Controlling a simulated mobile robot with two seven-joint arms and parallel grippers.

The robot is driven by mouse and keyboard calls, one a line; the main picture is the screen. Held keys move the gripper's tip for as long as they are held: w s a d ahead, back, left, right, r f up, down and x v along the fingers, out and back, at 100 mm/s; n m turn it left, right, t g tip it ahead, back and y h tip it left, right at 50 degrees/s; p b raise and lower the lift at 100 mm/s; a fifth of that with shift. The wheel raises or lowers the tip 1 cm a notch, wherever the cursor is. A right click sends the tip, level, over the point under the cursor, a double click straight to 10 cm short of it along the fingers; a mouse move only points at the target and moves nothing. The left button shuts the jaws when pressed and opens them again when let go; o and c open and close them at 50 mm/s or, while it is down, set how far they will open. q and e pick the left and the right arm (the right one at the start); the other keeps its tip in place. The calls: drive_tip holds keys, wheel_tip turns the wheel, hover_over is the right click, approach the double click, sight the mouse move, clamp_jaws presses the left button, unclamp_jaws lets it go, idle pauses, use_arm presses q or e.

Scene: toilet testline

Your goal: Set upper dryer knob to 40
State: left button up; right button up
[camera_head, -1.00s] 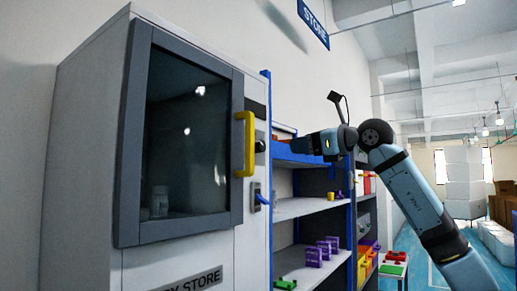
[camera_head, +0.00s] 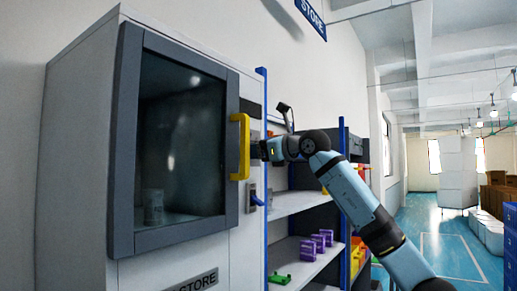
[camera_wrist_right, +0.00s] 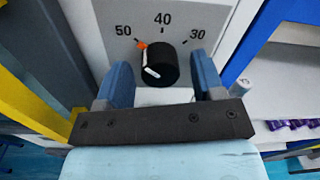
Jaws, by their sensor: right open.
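The upper dryer knob (camera_wrist_right: 160,66) is a round black dial on a light panel in the right wrist view. Its white pointer has an orange tip, aimed up and left at the 50 mark. The printed scale (camera_wrist_right: 162,19) reads 50, 40, 30 from left to right. My right gripper (camera_wrist_right: 160,62) is open, its two blue fingers on either side of the knob with gaps showing. In the head view my right gripper (camera_head: 263,150) is at the dryer's front panel, hiding the knob. My left gripper is in no view.
The dryer cabinet (camera_head: 85,150) has a closed glass door with a yellow handle (camera_head: 239,146) just left of my right gripper. A lower switch (camera_head: 252,197) sits below. Shelves (camera_head: 300,201) with purple boxes stand at the right. Open floor lies far right.

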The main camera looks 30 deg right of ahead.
drive_tip(key=c, duration=0.9)
drive_tip(key=shift+m, duration=0.4)
drive_tip(key=m+b, duration=0.2)
drive_tip(key=m, duration=0.6)
drive_tip(key=shift+s+a+m+g, duration=0.1)
drive_tip(key=shift+a+m+g, duration=0.05)
drive_tip(key=shift+m+g, duration=0.15)
drive_tip(key=o, duration=0.9)
